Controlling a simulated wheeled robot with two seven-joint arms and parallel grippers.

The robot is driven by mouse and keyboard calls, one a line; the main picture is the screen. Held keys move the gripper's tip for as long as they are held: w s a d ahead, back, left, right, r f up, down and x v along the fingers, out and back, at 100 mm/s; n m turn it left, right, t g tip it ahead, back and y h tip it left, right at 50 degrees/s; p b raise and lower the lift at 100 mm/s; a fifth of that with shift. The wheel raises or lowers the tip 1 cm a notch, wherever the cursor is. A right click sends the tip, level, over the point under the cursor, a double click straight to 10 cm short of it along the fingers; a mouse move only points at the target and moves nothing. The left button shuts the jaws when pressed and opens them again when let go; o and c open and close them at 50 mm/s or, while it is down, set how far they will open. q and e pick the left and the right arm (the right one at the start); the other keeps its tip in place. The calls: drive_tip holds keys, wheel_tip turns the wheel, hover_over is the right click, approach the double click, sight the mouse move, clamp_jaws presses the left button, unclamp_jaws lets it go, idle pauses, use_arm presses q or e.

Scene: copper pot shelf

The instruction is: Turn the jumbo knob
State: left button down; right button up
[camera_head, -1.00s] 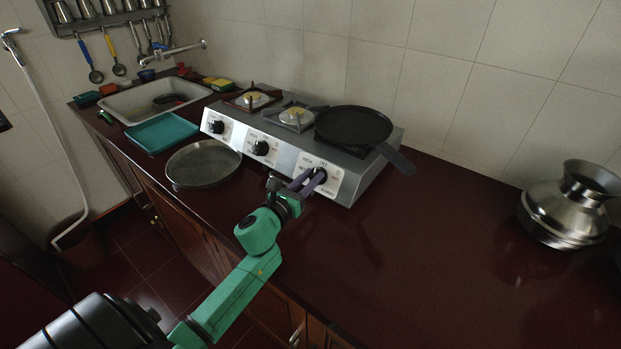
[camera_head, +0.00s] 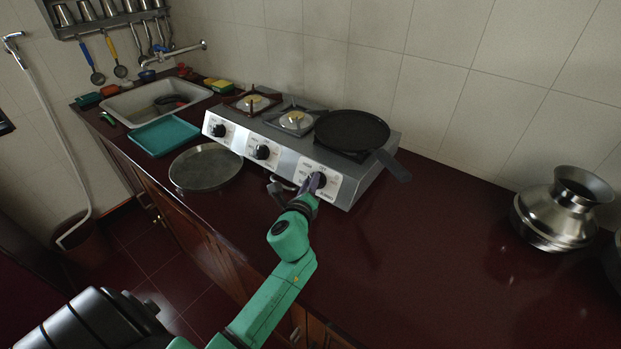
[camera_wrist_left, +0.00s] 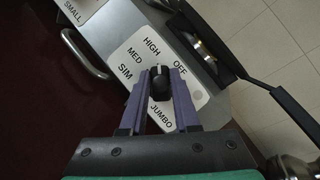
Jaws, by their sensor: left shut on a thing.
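The jumbo knob (camera_head: 321,179) is the black, rightmost knob on the front of the silver stove, on a white label plate. In the wrist view the knob (camera_wrist_left: 160,84) sits between my left gripper's two purple fingers (camera_wrist_left: 158,92), one on each side. Printed words HIGH, MED, SIM, OFF and JUMBO surround it, and a pale mark on the knob faces the HIGH and OFF side. In the head view my left gripper (camera_head: 314,184) is shut on this knob and partly covers it. My right gripper is not in view.
A black frying pan (camera_head: 351,132) sits on the right burner, its handle reaching out past the stove's right side. A round metal plate (camera_head: 205,167) lies left of my arm. A metal pot (camera_head: 556,214) stands far right. The dark red counter (camera_head: 420,245) between is clear.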

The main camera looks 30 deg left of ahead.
use_arm(q)
drive_tip(key=shift+r+n+g, duration=0.1)
drive_tip(key=shift+n+g, duration=0.2)
drive_tip(key=shift+n, duration=0.3)
drive_tip(key=shift+p, duration=0.3)
drive_tip(key=c, duration=0.6)
unclamp_jaws()
drive_tip(key=shift+c, duration=0.2)
drive_tip(key=b+v, duration=0.1)
drive_tip(key=v, duration=1.3)
drive_tip(key=shift+s+d+b, duration=0.2)
drive_tip(key=shift+d+b, duration=0.1)
drive_tip(key=shift+b, duration=0.1)
